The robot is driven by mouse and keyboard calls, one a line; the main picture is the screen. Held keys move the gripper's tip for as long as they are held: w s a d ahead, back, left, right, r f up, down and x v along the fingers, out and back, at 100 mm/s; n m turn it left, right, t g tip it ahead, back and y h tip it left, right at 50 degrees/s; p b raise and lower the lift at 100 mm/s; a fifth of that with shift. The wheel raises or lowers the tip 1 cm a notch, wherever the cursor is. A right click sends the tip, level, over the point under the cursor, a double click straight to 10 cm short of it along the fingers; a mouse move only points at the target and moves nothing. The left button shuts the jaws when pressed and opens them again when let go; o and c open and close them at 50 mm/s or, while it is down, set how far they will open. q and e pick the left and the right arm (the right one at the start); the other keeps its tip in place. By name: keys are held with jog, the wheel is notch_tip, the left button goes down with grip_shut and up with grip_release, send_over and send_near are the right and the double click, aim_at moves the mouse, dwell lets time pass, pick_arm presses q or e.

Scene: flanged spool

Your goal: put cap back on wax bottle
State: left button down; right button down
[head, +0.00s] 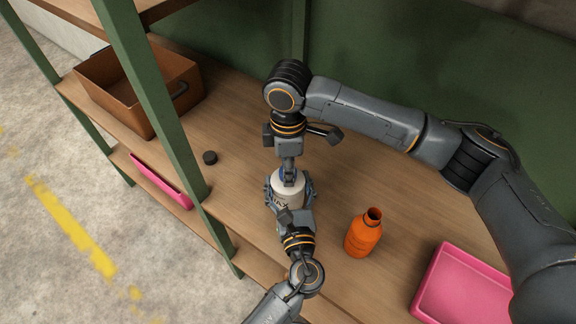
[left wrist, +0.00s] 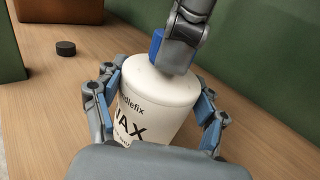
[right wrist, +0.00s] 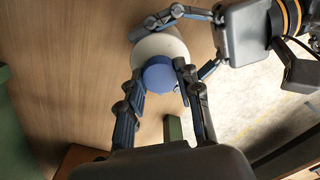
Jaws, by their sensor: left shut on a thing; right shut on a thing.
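The white wax bottle (head: 285,186) stands upright on the wooden shelf, with "WAX" lettering on its side (left wrist: 140,132). My left gripper (head: 289,203) is shut around the body of the bottle, one finger on each side in the left wrist view (left wrist: 160,112). My right gripper (head: 289,176) comes down from above and is shut on the blue cap (right wrist: 159,74). The cap is over the middle of the bottle's top, and a bit of it shows in the left wrist view (left wrist: 156,44). The neck is hidden, so I cannot tell whether the cap is seated.
An open orange bottle (head: 363,235) stands right of the wax bottle. A small black cap (head: 210,157) lies to the left. A brown bin (head: 165,93) is at the back left. A pink tray (head: 425,290) is at the right. A green post (head: 150,90) rises at the left front edge.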

jog(key=m, duration=1.3)
jog(key=c, duration=0.8)
grip_release()
jog(key=shift+c, duration=0.2)
jog(key=shift+r, duration=0.1)
notch_tip(320, 180, up, 12)
pick_arm(q)
jog(key=shift+c, duration=0.2)
grip_release()
